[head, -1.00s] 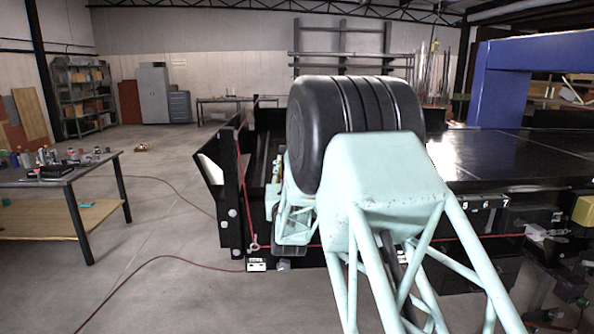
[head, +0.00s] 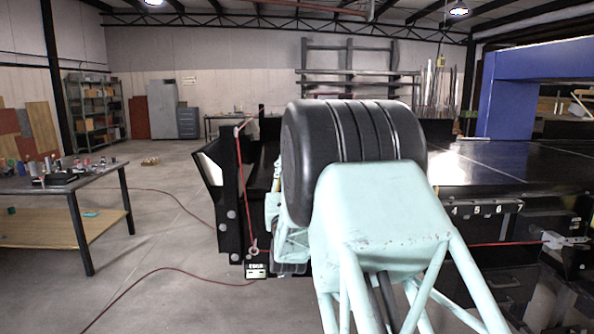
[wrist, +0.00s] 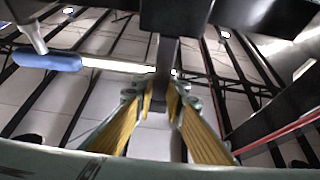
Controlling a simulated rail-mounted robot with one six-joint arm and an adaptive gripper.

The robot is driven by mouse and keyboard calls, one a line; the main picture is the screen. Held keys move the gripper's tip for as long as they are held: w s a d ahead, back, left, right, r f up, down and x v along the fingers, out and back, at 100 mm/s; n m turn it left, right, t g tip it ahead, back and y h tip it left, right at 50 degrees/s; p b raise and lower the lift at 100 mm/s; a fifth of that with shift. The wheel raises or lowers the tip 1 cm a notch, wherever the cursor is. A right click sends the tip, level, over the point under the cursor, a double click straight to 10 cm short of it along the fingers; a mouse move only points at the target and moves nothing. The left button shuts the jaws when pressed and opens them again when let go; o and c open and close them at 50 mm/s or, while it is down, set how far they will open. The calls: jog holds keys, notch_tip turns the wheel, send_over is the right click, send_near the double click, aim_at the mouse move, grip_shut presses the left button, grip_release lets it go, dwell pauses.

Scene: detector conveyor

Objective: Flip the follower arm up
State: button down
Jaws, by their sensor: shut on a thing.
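In the wrist view, the yellow-padded fingers of my gripper (wrist: 163,98) close in on a dark grey bar, which looks like the follower arm (wrist: 165,62). The bar runs down between the fingertips and its upper end meets a dark body at the top of the view. A pale rod with a blue handle (wrist: 48,62) reaches from the left toward the bar; whether it touches it is unclear.
The black conveyor (head: 490,165) stands right of centre, with a blue arch (head: 510,95) over it. A red cord (head: 240,175) runs along its left end frame. A table (head: 70,185) with small items stands at left. The floor between table and conveyor is open except for a red cable (head: 140,297).

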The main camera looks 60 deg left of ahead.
dwell(0.4)
jog(key=c, duration=2.6)
grip_release()
jog(key=shift+d, duration=0.1)
jog(key=v, duration=1.2)
jog(key=shift+f, duration=0.15)
